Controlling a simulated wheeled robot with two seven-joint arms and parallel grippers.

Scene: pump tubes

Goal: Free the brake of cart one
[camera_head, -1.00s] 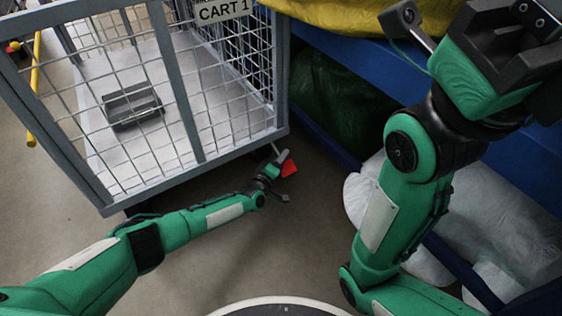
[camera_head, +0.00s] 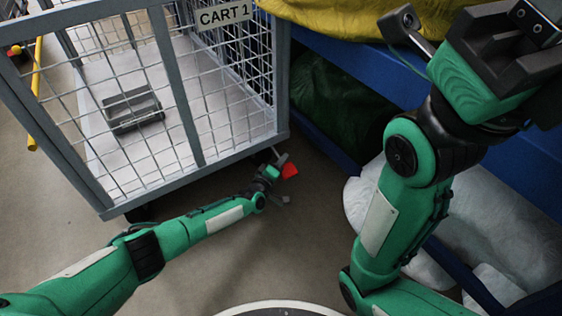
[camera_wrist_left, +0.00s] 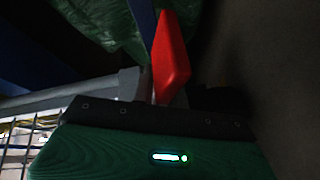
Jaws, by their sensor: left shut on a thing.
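Cart one is a grey wire-mesh cart (camera_head: 186,85) with a sign (camera_head: 224,14) reading CART 1. A red brake pedal (camera_head: 290,171) sticks out low by its near right corner. My left gripper (camera_head: 279,165) reaches in under that corner and is shut on the red pedal. In the left wrist view the red pedal (camera_wrist_left: 171,57) stands up just beyond the dark gripper body; the fingertips are hard to make out in the dark. My right gripper (camera_head: 505,50) is at the upper right, away from the cart; its fingers do not show clearly.
A dark box (camera_head: 132,108) lies on the cart floor. To the right are a blue bin (camera_head: 340,60) with a yellow cover (camera_head: 350,15), a dark green bag (camera_head: 335,105) and a white bag (camera_head: 480,220). Bare floor (camera_head: 270,240) lies in front of the cart.

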